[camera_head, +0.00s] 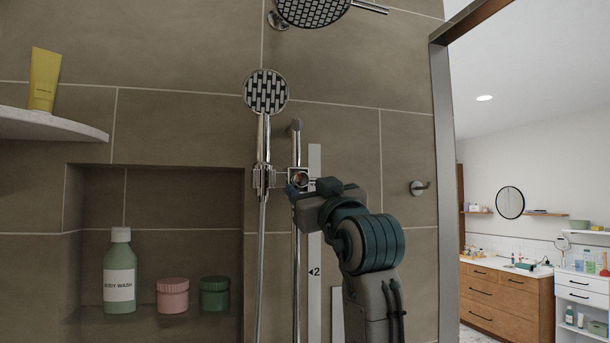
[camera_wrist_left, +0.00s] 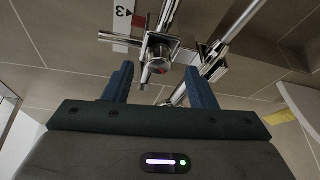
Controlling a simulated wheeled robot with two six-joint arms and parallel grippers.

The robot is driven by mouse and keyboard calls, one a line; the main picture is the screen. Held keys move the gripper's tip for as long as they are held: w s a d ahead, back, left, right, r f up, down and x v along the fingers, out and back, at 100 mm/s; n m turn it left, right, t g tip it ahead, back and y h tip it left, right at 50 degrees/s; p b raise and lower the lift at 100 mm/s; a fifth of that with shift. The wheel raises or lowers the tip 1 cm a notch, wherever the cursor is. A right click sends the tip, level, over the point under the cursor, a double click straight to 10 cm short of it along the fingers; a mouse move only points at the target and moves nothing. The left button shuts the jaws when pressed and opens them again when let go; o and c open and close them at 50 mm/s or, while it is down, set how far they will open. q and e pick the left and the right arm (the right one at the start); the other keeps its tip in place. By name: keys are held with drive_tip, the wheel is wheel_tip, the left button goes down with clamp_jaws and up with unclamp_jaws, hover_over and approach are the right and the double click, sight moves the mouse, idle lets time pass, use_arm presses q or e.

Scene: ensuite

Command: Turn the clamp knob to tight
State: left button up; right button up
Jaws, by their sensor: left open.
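The clamp knob (camera_head: 300,178) is a small round metal knob on the chrome clamp of the shower slide bar (camera_head: 296,240). I see no contact; the remaining gap is hard to judge. My right gripper is in neither view.
The hand shower (camera_head: 266,92) hangs in the clamp's holder, its hose (camera_head: 261,270) running down. A white numbered strip (camera_head: 314,235) stands beside the bar. A niche holds a body wash bottle (camera_head: 120,275) and two jars. A robe hook (camera_head: 418,188) is at right.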

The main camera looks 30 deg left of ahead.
sight(303, 183)
use_arm(q)
drive_tip(key=shift+p+x, duration=0.35)
drive_tip(key=shift+x, duration=0.75)
drive_tip(key=shift+w+a+r, duration=0.15)
drive_tip(key=shift+w+a, duration=0.15)
drive_tip(key=c, duration=1)
drive_tip(key=shift+o, duration=0.2)
